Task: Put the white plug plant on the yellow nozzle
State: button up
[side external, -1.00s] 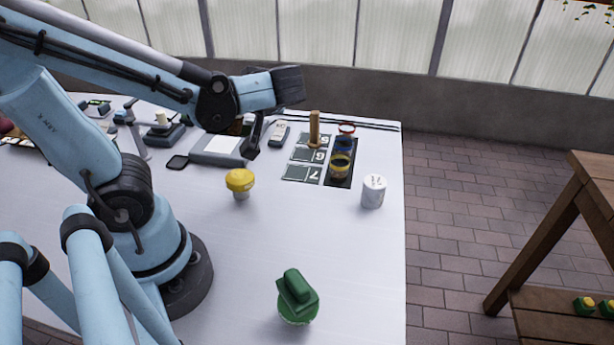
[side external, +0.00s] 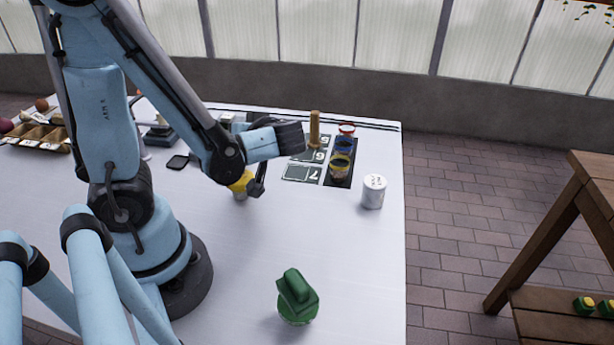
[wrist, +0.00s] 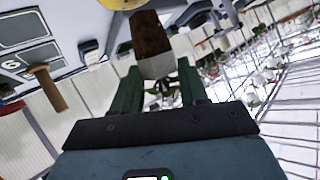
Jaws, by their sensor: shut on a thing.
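My gripper (wrist: 158,70) is shut on the plug plant (wrist: 151,38). In the wrist view the plug has a dark brown block, a pale lower part and green leaves between the fingers. The brown end points to the top of that picture, towards a yellow thing (wrist: 118,3) cut by the edge. In the side view a yellow-topped piece (side external: 240,182), which I take for the yellow nozzle, stands on the white table, partly covered by my arm. My gripper's dark end is close beside it there. I cannot tell whether they touch. The plant is not clear in the side view.
A wooden peg (side external: 315,130) stands by numbered tiles (side external: 301,173). A green piece (side external: 297,297) stands at the front. The table between is clear.

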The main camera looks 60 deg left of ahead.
jog(key=shift+f, duration=0.45)
jog(key=o, duration=1.1)
jog(key=shift+f, duration=0.15)
jog(key=w+d+r+m+t+h, duration=0.1)
jog(key=w+d+m+t+h, duration=0.1)
jog(key=d+m+h, duration=0.2)
jog(key=w+d+r+m+t+h, duration=0.1)
jog(key=w+d+m+t+h, duration=0.1)
jog(key=d+m+h, duration=0.2)
jog(key=w+d+r+m+t+h, duration=0.2)
jog(key=d+m+t+h, duration=0.1)
jog(key=d+m+h, duration=0.1)
jog(key=shift+w+d+m, duration=0.1)
jog(key=shift+d+m, duration=0.65)
jog(key=shift+m, duration=0.15)
jog(key=shift+w+d+r+m+t, duration=0.2)
jog(key=shift+w+r+m+t, duration=0.1)
jog(key=shift+r+t, duration=0.15)
jog(key=shift+c, duration=0.6)
